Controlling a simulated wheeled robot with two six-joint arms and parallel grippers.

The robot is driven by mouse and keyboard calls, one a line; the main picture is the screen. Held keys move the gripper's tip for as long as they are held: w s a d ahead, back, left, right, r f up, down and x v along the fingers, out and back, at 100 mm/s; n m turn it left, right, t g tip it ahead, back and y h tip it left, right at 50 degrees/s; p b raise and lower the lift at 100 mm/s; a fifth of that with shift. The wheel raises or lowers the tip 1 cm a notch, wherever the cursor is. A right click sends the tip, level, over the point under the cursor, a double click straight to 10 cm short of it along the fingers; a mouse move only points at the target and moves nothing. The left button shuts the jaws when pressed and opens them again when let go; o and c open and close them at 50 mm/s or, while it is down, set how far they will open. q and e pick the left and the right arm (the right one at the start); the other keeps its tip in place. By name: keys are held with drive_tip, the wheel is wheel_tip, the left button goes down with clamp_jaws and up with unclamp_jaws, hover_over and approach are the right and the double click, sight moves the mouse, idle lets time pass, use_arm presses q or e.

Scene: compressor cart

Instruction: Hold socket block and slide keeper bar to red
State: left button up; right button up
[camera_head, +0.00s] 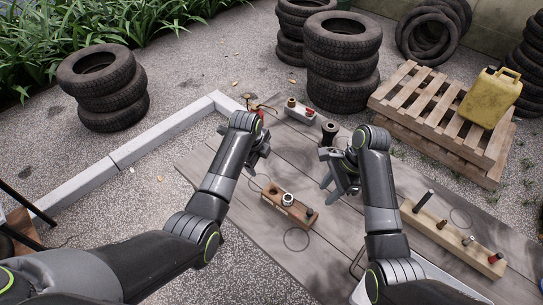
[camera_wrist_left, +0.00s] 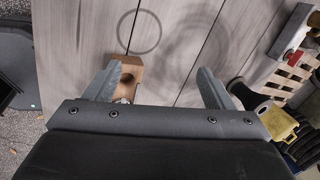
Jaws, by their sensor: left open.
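A brown wooden block (camera_head: 275,197) with metal sockets in its top, probably the socket block, lies on the table between my two arms. My left gripper (camera_head: 257,160) is open above the table, behind and left of this block. In the left wrist view a wooden block (camera_wrist_left: 130,68) shows beside the left finger, partly hidden by the gripper. My right gripper (camera_head: 331,180) hangs behind and right of the block, apart from it; its fingers look spread and empty. I cannot make out the keeper bar clearly.
A pale wooden rack (camera_head: 455,240) with upright pieces lies at the right of the table (camera_head: 330,255). A grey block (camera_head: 298,112) with a red part and a dark spool (camera_head: 329,134) stand at the back. Tyres (camera_head: 342,60) and pallets (camera_head: 425,125) stand beyond.

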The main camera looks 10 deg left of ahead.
sight(272, 194)
use_arm(q)
drive_tip(key=s+d+r+m+g+y, duration=0.1)
drive_tip(key=s+d+r+m+g, duration=0.1)
drive_tip(key=s+d+r+g, duration=0.3)
drive_tip(key=f, duration=0.5)
drive_tip(key=f+t, duration=0.1)
drive_tip(key=f, duration=0.4)
drive_tip(key=f+t, duration=0.1)
drive_tip(key=f, duration=0.5)
drive_tip(key=shift+w+a+f, duration=0.1)
drive_tip(key=shift+w+a, duration=0.25)
drive_tip(key=shift+w, duration=0.05)
drive_tip(key=shift+c, duration=0.5)
